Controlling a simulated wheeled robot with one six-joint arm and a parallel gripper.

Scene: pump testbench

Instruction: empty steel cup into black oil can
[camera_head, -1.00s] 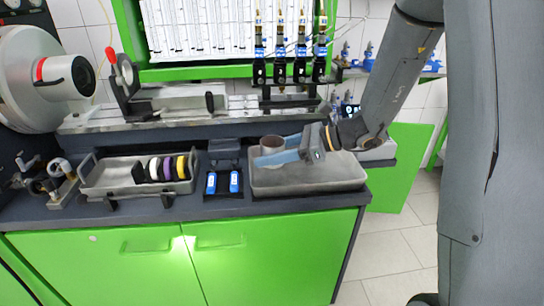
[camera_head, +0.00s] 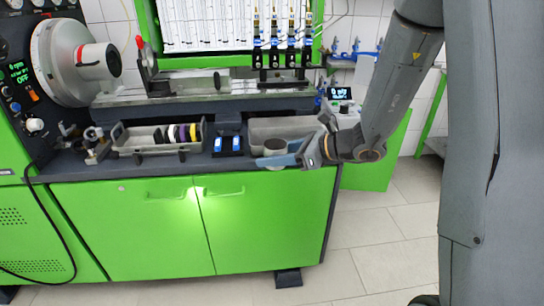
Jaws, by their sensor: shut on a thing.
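The steel cup (camera_head: 275,146) is a small round grey cup, seen in the head view at the bench's front edge, right of centre. It stands roughly upright with its rim up; its inside is too small to read. My gripper (camera_head: 280,159) reaches in from the right with its blue fingers shut on the cup. The near finger hides the cup's lower part. The cup and fingers overlap the front of the right grey tray in the picture. I cannot see a black oil can in this view.
The right grey tray (camera_head: 312,124) is on the bench behind the cup. Two blue-labelled items (camera_head: 227,144) stand left of it, then a left tray (camera_head: 134,149) with several coloured discs. Green cabinet doors (camera_head: 255,215) are below. Tiled floor (camera_head: 380,245) is open at the right.

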